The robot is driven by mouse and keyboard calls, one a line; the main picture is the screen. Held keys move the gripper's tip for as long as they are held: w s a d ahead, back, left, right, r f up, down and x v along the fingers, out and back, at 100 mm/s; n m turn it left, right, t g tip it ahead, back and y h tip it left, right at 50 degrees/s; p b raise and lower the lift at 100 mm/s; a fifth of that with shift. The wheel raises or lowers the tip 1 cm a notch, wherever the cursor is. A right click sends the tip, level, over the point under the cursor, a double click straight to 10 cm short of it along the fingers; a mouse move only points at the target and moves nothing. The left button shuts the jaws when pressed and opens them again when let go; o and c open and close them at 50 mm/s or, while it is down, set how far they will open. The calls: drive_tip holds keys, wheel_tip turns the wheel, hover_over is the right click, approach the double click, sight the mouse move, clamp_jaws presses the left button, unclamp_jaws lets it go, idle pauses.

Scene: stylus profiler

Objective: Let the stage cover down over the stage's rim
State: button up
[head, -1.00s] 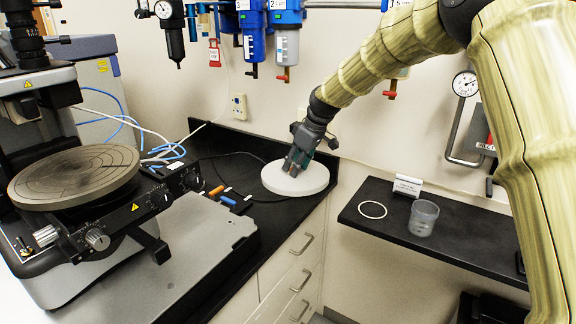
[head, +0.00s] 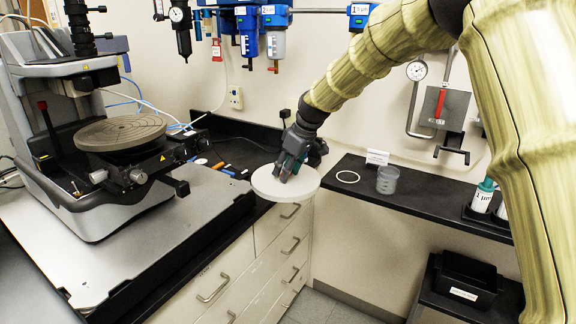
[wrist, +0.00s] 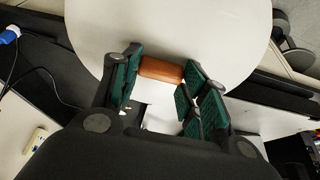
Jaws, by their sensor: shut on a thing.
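The stage cover is a round pale disc (head: 272,192) with a brown knob (wrist: 160,69) in its middle. My gripper (head: 289,170) is shut on the knob, with the green finger pads on either side of it in the wrist view. The cover hangs level or nearly so, clear of the bench edge, in front of the drawers. The stage (head: 105,137) is a round grey plate with a grooved top, on the profiler at the left. Its top is bare and its rim is free, well to the left of my gripper.
The profiler head and column (head: 78,65) stand over the back of the stage. Knobs (head: 138,176) jut from the stage's front. A shelf (head: 425,197) at the right holds a white ring (head: 347,176) and a clear cup (head: 387,180). Filters (head: 272,40) hang on the wall.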

sight(286, 184)
drive_tip(key=s, duration=0.4)
drive_tip(key=shift+s+d+f, duration=0.15)
drive_tip(key=shift+m, duration=0.9)
drive_tip(key=f, duration=0.3)
drive_tip(key=s+f, duration=0.1)
drive_tip(key=f, duration=0.2)
drive_tip(key=shift+s+f, duration=0.15)
drive_tip(key=s+f+m+t+h, duration=0.1)
drive_tip(key=s+f+m+h, duration=0.2)
drive_tip(key=s+f, duration=2.2)
drive_tip(key=s+m, duration=0.1)
drive_tip(key=m, duration=0.4)
drive_tip(key=shift+t, duration=0.4)
drive_tip(key=shift+r, duration=0.1)
